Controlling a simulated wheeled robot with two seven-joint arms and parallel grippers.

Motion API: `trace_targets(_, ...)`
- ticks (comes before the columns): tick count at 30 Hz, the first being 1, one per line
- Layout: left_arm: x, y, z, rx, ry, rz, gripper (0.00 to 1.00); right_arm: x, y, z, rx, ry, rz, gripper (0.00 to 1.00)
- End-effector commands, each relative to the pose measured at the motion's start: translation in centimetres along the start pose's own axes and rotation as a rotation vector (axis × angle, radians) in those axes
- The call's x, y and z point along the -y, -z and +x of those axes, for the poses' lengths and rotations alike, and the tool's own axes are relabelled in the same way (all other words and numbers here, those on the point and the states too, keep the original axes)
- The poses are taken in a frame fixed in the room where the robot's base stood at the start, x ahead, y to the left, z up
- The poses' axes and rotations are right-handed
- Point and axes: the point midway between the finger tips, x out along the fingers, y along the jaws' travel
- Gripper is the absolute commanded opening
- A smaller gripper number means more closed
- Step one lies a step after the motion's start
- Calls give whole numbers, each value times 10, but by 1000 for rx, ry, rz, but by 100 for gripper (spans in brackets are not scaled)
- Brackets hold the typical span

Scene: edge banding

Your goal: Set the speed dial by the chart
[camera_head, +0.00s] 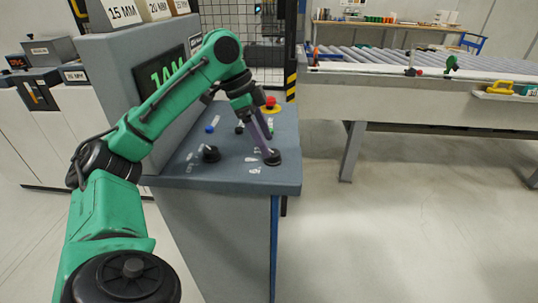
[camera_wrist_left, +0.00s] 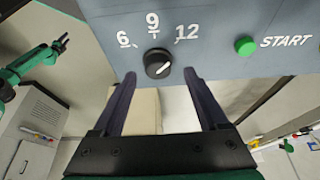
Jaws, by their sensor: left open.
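The speed dial (camera_wrist_left: 157,63) is a round black knob with a white pointer mark, on a blue-grey panel below the printed numbers 6, 9 and 12. Its mark lies on the right side of the knob; the exact setting is hard to read. In the head view the dial (camera_head: 272,157) sits near the panel's front right corner. My left gripper (camera_head: 260,136) is over it, and in the wrist view the open fingers (camera_wrist_left: 159,76) stand on either side of it. Contact cannot be told. A green arm with a small gripper (camera_wrist_left: 62,42) shows at the wrist view's left. No speed chart is readable.
A second black knob (camera_head: 211,153), a blue button (camera_head: 210,129) and a red emergency button (camera_head: 270,103) share the panel. The green START button (camera_wrist_left: 245,46) is right of the dial. A screen reading JAM (camera_head: 165,77) rises behind; a roller conveyor (camera_head: 400,88) stands right.

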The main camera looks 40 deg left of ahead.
Motion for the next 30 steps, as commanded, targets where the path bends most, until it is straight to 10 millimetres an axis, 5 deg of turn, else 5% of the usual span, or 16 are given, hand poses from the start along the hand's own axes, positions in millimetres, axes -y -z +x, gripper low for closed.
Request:
trace_targets(5, 0, 0, 26, 1, 0, 0, 76, 5, 13, 5, -23, 6, 2, 50)
trace_targets(13, 0, 0, 28, 0, 0, 0, 76, 12, 14, 5, -25, 15, 3, 50)
trace_targets(19, 0, 0, 28, -1, 1, 0, 4, 11, 13, 5, -23, 15, 2, 50)
trace_targets(30, 0, 0, 28, -1, 19, -37, 0, 7, 11, 6, -19, 9, 0, 50)
